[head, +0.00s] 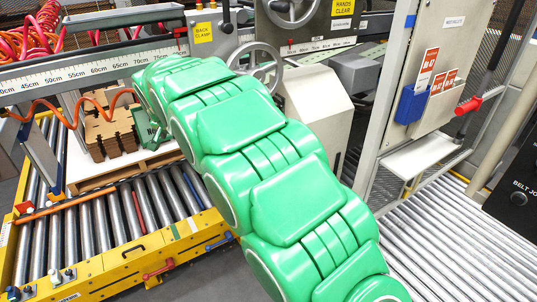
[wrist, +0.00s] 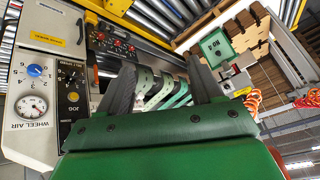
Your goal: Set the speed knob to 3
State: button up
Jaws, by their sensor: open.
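No speed label is readable, so I cannot tell which control is the speed knob. In the wrist view, a blue knob (wrist: 36,71) with marks around it sits on a pale panel at the left. A yellow knob (wrist: 73,97) is on the dark plate beside it, near the word JOG. The settings of both are too small to read. My gripper (wrist: 161,62) is open and empty, its two dark fingers spread, to the right of both knobs and apart from them. In the head view, my green arm hides the gripper.
A round gauge marked WHEEL AIR (wrist: 31,106) is below the blue knob. A dark panel with several red controls (wrist: 117,46) lies above the left finger. Roller conveyor (head: 100,225) and stacked brown boards (head: 110,130) stand left of my arm. A grey post (head: 385,110) stands right.

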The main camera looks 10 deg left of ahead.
jog(key=w+a+f+m+h, duration=0.1)
jog(key=w+a+f+m, duration=0.15)
jog(key=a+f, duration=0.4)
jog(key=w+d+f+m+t+h, duration=0.2)
jog(key=w+d+f+h, duration=0.1)
jog(key=w+d+f, duration=0.5)
jog(key=w+d+f+m+t+h, duration=0.1)
jog(key=w+d+f+m+h, duration=0.3)
jog(key=w+d, duration=0.5)
jog(key=w+d+f+m+t+h, duration=0.1)
jog(key=w+d+f+m+h, duration=0.3)
jog(key=w+d, duration=0.5)
jog(key=shift+w+d+f+t, duration=0.2)
jog(key=shift+d+f+t, duration=0.2)
jog(key=shift+d+f, duration=0.9)
jog(key=shift+d+r, duration=0.25)
jog(key=shift+r, duration=0.05)
